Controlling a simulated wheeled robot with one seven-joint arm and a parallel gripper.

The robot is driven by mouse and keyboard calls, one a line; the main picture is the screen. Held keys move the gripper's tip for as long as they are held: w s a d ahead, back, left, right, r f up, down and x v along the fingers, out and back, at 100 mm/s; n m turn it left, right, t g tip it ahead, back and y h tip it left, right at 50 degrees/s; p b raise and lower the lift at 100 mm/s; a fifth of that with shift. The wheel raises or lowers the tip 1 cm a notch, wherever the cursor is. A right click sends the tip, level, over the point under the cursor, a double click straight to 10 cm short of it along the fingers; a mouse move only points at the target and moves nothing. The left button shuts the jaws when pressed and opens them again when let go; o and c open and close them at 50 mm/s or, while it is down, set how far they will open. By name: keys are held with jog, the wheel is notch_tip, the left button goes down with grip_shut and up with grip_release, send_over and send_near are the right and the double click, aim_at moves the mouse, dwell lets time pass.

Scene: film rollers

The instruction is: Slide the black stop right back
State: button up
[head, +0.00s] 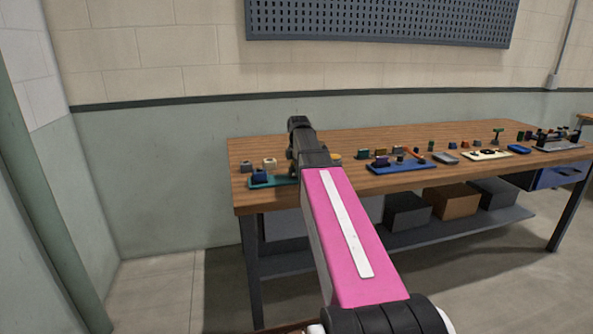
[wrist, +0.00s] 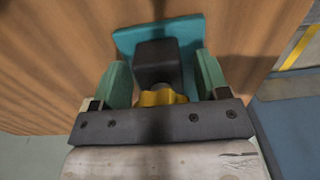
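In the wrist view a black block (wrist: 157,58), which looks like the stop, stands on a teal base plate (wrist: 127,38). A yellow knob-like part (wrist: 160,98) sits at the near side of the block. The green fingers of my gripper (wrist: 160,72) are apart, one on each side of the block, with gaps showing; nothing is clearly clamped. Whether a finger touches the block cannot be told. In the head view the teal plate (head: 285,181) lies at the bench's left end, partly hidden by my arm. My fingers are hidden in the head view.
A blue block (head: 260,175) is at the left of the teal plate, and small grey pieces (head: 269,163) lie behind it. A blue tray of parts (head: 402,166) and several small items stand right of my arm on the wooden bench (head: 450,135). Boxes (head: 452,202) are on the lower shelf.

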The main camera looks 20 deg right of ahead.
jog(key=shift+r, duration=0.1)
notch_tip(320, 180, up, 11)
jog(key=shift+f, duration=0.2)
dwell(0.5)
